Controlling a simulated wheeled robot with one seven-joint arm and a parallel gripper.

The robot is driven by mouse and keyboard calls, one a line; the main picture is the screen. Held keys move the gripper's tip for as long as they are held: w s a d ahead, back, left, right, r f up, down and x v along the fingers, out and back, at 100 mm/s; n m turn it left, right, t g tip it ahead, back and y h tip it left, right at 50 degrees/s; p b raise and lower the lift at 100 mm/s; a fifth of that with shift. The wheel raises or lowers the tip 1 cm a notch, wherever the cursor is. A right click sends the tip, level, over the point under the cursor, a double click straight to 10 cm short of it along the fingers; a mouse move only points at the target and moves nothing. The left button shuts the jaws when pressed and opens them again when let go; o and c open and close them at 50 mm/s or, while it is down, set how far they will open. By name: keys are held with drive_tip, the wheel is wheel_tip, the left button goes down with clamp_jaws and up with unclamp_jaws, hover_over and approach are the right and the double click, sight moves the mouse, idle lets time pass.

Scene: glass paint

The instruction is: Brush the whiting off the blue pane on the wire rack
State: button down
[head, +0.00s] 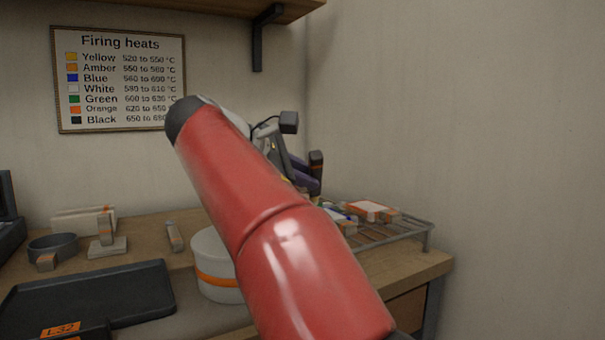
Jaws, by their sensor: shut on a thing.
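The wire rack (415,229) stands at the right end of the bench. A small patch of the blue pane (341,214) shows on the rack, with white beside it; my red arm hides most of this part. My gripper (308,178) is above the rack's left side, partly behind my arm. It is shut on a dark upright piece with an orange band, which looks like a brush handle (316,160). The brush's lower end is hidden, and I cannot tell whether it touches the pane.
A white and orange piece (370,211) lies on the rack. A white pot with an orange band (213,266), a black tray (95,298) and a dark round dish (52,247) stand to the left. The wall closes off the right, and a shelf (215,8) hangs above.

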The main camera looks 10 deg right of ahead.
drive_tip(key=shift+f, duration=0.3)
idle(0.5)
